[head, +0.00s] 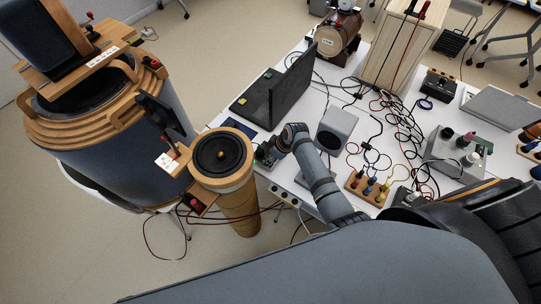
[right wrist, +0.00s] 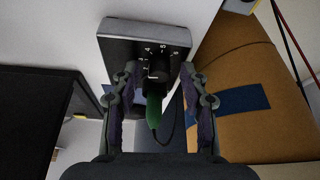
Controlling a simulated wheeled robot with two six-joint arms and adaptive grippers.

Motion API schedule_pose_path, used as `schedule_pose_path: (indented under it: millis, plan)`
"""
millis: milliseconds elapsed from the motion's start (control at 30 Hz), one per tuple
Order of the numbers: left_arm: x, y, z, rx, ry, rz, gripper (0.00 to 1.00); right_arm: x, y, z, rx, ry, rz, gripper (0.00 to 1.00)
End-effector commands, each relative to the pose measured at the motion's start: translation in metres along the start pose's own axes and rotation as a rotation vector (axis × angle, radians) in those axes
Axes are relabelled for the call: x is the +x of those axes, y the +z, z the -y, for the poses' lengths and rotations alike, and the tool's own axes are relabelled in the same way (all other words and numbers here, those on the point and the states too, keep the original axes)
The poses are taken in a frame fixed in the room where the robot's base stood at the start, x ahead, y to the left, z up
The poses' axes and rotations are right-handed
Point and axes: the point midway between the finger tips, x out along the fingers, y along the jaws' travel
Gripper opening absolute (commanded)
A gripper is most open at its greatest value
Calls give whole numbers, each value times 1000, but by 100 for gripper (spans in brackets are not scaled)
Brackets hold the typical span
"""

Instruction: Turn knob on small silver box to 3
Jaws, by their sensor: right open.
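The small silver box (right wrist: 146,30) shows in the right wrist view, with a grey rim and a dark face carrying white numbers. Its dark knob (right wrist: 159,72) is between the fingertips of my right gripper (right wrist: 160,80). The fingers stand apart on either side of the knob; I cannot tell whether either touches it. The knob's exact setting is too small to read. A green plug (right wrist: 154,108) with a dark cable is just below the knob. In the head view, the box (head: 266,155) is at the table's left edge, partly hidden by my right gripper (head: 281,146). My left gripper is out of view.
An open laptop (head: 280,93) stands just behind the box. A round wooden-rimmed speaker (head: 222,154) on a tall tube is close at left. Tangled cables (head: 402,125) cover the table farther right.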

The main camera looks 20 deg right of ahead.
Motion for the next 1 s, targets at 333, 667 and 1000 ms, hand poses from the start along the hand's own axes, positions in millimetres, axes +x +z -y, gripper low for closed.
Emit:
schedule_pose_path:
  millis: [333,667,1000]
  plan:
    - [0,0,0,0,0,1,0,0,0,0,0,1,-1,30]
    - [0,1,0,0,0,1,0,0,0,0,2,1,0,0]
    - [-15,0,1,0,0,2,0,0,-1,0,130,55,-1,0]
